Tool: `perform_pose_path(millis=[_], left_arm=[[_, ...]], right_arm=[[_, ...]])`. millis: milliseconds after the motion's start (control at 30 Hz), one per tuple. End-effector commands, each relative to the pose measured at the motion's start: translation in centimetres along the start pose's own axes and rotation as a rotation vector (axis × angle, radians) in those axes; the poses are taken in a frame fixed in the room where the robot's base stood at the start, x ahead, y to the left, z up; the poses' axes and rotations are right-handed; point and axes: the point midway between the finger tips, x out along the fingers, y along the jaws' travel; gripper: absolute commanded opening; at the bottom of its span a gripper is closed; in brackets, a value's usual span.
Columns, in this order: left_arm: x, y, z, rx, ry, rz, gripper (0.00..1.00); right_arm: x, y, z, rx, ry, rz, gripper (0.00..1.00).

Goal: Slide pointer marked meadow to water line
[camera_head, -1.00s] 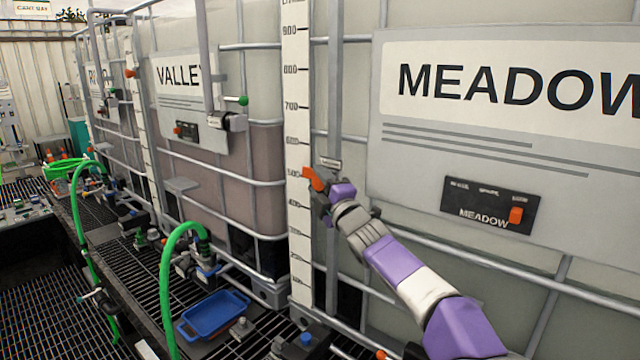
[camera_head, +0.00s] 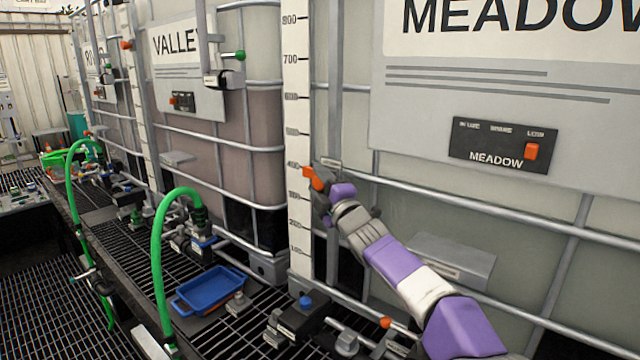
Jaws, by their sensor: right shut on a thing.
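The orange pointer (camera_head: 315,179) stands against the white numbered scale (camera_head: 298,125) on the left edge of the tank marked MEADOW. Its tip is just below the 400 mark. My right gripper (camera_head: 324,190) is shut on the pointer, with its arm coming from the lower right. The gripper's fingers hide part of the pointer. The Meadow tank wall (camera_head: 440,215) looks pale grey-green behind its bars, and I cannot make out a clear water line on it. My left gripper is out of view.
A black MEADOW switch panel (camera_head: 500,145) is on the sign plate. Horizontal metal bars (camera_head: 450,205) cross the tank front near my arm. The VALLEY tank (camera_head: 245,120) stands to the left. A blue tray (camera_head: 210,289) and green hoses (camera_head: 160,260) are at the lower left.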

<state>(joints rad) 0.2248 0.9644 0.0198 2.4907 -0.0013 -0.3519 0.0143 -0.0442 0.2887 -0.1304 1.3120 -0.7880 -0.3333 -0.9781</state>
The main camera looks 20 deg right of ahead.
Motion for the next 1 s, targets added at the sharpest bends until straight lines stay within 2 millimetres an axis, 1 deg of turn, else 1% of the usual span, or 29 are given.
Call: perform_pose_path(millis=[233,267,300,367,400,633,733,867,1000], left_arm=[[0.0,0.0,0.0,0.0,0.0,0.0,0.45],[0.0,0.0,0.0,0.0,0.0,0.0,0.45],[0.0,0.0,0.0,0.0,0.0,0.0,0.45],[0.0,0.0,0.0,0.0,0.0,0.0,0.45],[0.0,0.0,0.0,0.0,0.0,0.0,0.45],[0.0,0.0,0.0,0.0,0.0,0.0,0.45],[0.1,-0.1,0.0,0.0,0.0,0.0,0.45],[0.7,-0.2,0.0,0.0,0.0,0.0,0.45],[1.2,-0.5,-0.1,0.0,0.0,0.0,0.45]], right_arm=[[0.0,0.0,-0.1,0.0,0.002,-0.001,0.0],[0.0,0.0,-0.1,0.0,0.002,0.0,0.48],[0.0,0.0,-0.1,0.0,0.002,0.0,0.54],[0.0,0.0,-0.1,0.0,0.001,0.0,0.63],[0.0,0.0,-0.1,0.0,0.001,0.0,0.65],[0.0,0.0,0.0,0.0,0.0,0.0,0.65],[-0.4,0.1,0.0,0.0,0.0,0.001,0.65],[-1.9,0.0,0.0,0.002,0.0,0.002,0.65],[-4.0,0.0,0.1,0.001,0.0,0.002,0.65]])
